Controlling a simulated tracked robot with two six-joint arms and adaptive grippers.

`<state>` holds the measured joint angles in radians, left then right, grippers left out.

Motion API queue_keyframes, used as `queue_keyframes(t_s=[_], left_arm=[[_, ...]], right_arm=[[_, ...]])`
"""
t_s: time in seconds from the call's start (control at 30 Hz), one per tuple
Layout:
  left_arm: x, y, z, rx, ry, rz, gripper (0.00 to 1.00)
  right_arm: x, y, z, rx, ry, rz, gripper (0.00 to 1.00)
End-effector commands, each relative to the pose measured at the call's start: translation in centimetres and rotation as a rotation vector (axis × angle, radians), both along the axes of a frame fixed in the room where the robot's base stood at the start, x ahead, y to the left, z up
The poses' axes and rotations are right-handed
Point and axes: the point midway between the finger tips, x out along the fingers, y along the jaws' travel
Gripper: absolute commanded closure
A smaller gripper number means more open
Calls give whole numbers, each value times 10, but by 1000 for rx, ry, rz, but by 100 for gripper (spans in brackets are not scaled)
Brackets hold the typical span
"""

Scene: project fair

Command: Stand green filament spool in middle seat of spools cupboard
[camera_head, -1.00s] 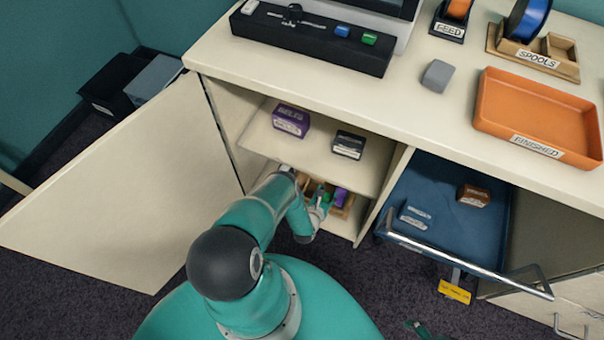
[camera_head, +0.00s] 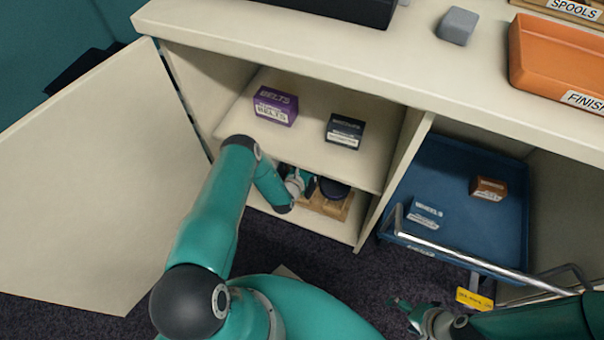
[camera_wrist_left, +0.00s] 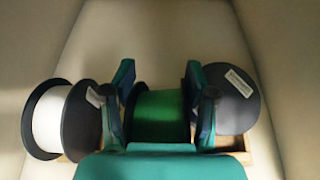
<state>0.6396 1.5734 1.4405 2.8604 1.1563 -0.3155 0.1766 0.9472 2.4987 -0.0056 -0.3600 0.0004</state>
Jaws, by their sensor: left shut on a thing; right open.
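In the left wrist view the green filament spool (camera_wrist_left: 160,116) is held between the two fingers of my left gripper (camera_wrist_left: 160,85). It is in line between a white spool (camera_wrist_left: 50,120) on the left and a dark-flanged spool (camera_wrist_left: 231,97) on the right. Its lower part is hidden, so I cannot tell whether it touches the seat. In the head view my left gripper (camera_head: 297,184) is inside the cupboard's lower space, at the wooden spool rack (camera_head: 333,207). The dark spool (camera_head: 334,187) shows there too. My right gripper (camera_head: 415,315) is open and empty.
The shelf above holds a purple belts box (camera_head: 275,106) and a dark box (camera_head: 345,131). The open cupboard door (camera_head: 95,190) stands at left.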

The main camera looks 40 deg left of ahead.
Motion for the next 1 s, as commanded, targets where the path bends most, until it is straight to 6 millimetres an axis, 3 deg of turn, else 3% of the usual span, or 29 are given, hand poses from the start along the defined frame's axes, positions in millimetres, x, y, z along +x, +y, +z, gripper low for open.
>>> queue_keyframes(t_s=[0.17, 0.5, 0.77, 0.8, 0.93, 1.0], left_arm=[[4, -3, -7, 2, -5, -6, 100], [7, -7, -45, 0, -2, -16, 100], [3, -7, -48, -5, 12, -13, 100], [2, -7, -49, -6, 16, -13, 42], [3, -8, -49, -7, 14, -15, 20], [5, -8, -47, -4, 10, -17, 19]], right_arm=[[0, 0, -8, 0, -1, 0, 21], [0, 0, -46, 0, 0, 0, 21], [0, 0, -46, 0, -1, 0, 21], [0, 0, -46, 0, -1, 0, 21], [0, 0, -46, 0, -1, 0, 21], [0, 0, -46, 0, -1, 0, 21]])
